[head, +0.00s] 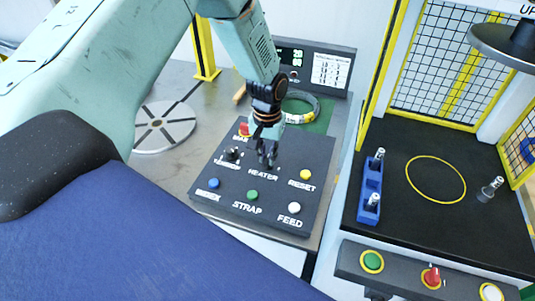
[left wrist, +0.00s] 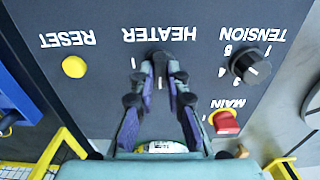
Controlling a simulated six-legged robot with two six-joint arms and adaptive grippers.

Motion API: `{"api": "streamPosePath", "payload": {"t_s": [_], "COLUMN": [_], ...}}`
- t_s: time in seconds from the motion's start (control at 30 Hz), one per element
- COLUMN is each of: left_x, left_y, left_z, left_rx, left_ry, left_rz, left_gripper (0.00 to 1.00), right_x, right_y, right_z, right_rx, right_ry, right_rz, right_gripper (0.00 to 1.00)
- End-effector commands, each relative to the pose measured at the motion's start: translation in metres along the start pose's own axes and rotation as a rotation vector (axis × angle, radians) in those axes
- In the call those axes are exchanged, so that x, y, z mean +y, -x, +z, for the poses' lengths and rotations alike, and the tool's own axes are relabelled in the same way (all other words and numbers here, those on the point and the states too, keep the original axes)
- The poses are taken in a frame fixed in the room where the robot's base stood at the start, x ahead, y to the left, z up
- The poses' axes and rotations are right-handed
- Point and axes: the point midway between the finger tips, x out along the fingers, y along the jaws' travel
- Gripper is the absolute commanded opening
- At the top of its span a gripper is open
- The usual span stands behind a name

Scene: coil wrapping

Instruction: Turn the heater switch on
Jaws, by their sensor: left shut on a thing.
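The control panel (head: 220,189) is a dark slanted box with labelled controls. The heater switch (left wrist: 160,62) is a small black knob under the HEATER label, which appears upside down in the left wrist view. My left gripper (left wrist: 161,70) is shut on this knob, one fingertip on each side of it. In the head view my left gripper (head: 267,160) reaches down to the panel just above the HEATER label and hides the knob. The knob's exact turn position is hard to tell between the fingers. My right gripper is not in view.
Close to the gripper are the black tension knob (left wrist: 250,67), the red main switch (left wrist: 225,122) and the yellow reset button (left wrist: 74,67). Blue, green and white buttons line the panel's front. Behind stand a coil (head: 300,107) and a display (head: 318,67). A yellow-framed mesh cell is at right.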

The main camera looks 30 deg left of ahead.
Motion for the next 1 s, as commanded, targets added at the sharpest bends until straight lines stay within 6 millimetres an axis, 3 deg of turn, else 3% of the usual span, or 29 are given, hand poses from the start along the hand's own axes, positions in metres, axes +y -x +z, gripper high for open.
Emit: {"api": "streamPosePath", "payload": {"t_s": [0.47,1.0], "left_x": [0.0004,0.0004], "left_y": [0.0003,0.0001], "left_z": [0.0007,0.0005], "left_rx": [-0.002,-0.002], "left_ry": [-0.136,-0.631], "left_rz": [0.0,0.001], "left_gripper": [0.0,0.0], "right_x": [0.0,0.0], "right_y": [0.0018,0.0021], "right_z": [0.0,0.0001], "right_rx": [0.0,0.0], "right_ry": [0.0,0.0], "right_rz": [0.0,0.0], "right_gripper": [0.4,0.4]}}
